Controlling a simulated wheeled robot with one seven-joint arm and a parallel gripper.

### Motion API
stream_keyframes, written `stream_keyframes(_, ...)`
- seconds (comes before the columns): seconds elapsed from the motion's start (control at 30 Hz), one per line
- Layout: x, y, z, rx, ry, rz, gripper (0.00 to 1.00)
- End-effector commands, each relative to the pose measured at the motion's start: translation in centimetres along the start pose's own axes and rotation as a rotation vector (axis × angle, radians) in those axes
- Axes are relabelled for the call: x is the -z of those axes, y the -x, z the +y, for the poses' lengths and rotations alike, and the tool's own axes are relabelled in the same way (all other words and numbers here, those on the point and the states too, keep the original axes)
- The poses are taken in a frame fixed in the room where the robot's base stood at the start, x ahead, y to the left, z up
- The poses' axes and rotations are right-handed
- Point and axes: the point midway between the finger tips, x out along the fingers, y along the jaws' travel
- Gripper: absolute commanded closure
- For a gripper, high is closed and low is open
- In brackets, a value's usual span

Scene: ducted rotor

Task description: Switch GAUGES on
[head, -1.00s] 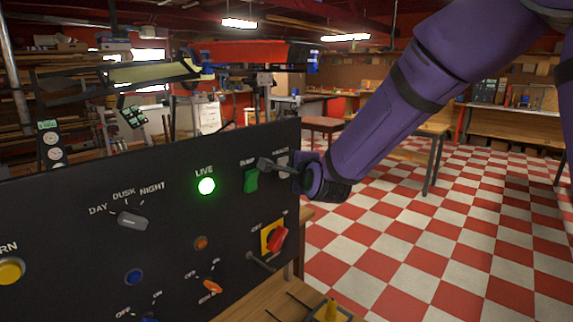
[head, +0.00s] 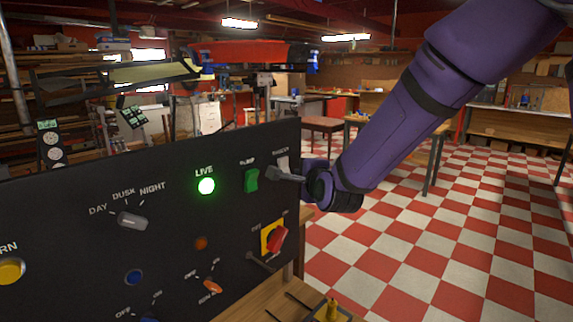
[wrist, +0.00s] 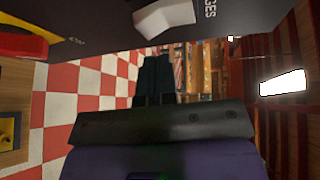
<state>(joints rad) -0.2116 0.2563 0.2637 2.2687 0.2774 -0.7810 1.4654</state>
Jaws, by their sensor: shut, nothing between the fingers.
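The white GAUGES rocker switch (head: 283,162) is at the upper right of the black panel (head: 70,200), under its small label. My gripper (head: 271,173) is shut and empty, its fingertips by the lower part of this rocker and covering some of it. I cannot tell whether they touch it. In the wrist view the white rocker (wrist: 165,17) shows at the top, beside label letters, with the shut fingers (wrist: 155,62) below it in the picture. I cannot tell which way the rocker is set.
A red rotary knob (head: 278,240) on a yellow plate and a dark handle (head: 262,261) are below. The green LIVE lamp (head: 206,186) is lit. Open checkered floor (head: 400,250) lies to the right.

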Motion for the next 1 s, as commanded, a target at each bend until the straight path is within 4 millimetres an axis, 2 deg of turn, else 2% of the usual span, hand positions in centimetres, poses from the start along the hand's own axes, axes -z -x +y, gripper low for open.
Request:
stream_keyframes(0.5,1.9,2.7,1.9,0.001,-0.001,-0.001,1.0)
stream_keyframes(0.87,2.0,2.9,1.9,-0.002,0.004,0.0,1.0)
stream_keyframes(1.0,2.6,3.8,1.1,-0.032,0.074,0.005,1.0)
